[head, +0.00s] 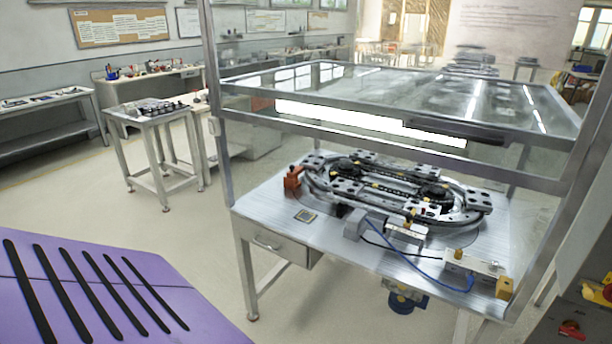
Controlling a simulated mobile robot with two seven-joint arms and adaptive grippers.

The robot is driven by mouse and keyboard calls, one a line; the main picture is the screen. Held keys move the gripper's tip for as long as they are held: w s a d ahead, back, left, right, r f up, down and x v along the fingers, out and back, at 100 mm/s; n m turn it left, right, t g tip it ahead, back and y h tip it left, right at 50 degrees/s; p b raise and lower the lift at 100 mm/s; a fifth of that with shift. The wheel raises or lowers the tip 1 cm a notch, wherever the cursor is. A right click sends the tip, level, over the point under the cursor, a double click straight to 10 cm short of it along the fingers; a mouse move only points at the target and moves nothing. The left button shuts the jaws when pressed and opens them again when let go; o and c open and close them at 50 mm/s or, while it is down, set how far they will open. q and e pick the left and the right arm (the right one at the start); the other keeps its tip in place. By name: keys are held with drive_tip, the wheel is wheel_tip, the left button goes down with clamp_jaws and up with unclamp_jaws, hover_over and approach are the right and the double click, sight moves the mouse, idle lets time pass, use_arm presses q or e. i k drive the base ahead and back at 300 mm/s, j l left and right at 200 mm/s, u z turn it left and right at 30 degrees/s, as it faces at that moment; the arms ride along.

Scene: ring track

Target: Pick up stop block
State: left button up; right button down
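The ring track (314,186) is a dark oval with grey segments on a metal workbench (273,206) inside a clear-topped frame. I cannot tell for sure which part is the stop block. An orange-red block (292,182) stands upright at the track's left end. A small yellow-brown block (503,287) sits at the bench's right front corner. Neither of my grippers shows in the head view.
Metal posts and rails (400,142) of the frame surround the bench. A blue cable and grey boxes (405,232) lie in front of the track. A purple slotted surface fills the lower left. A small table (150,114) stands behind; floor between is clear.

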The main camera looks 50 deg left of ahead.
sight(293, 172)
drive_tip(key=j+z, duration=0.25)
drive_tip(key=j, duration=0.85)
drive_tip(key=j+z, duration=0.15)
drive_tip(key=j, duration=2.1)
drive_tip(key=i, duration=0.05)
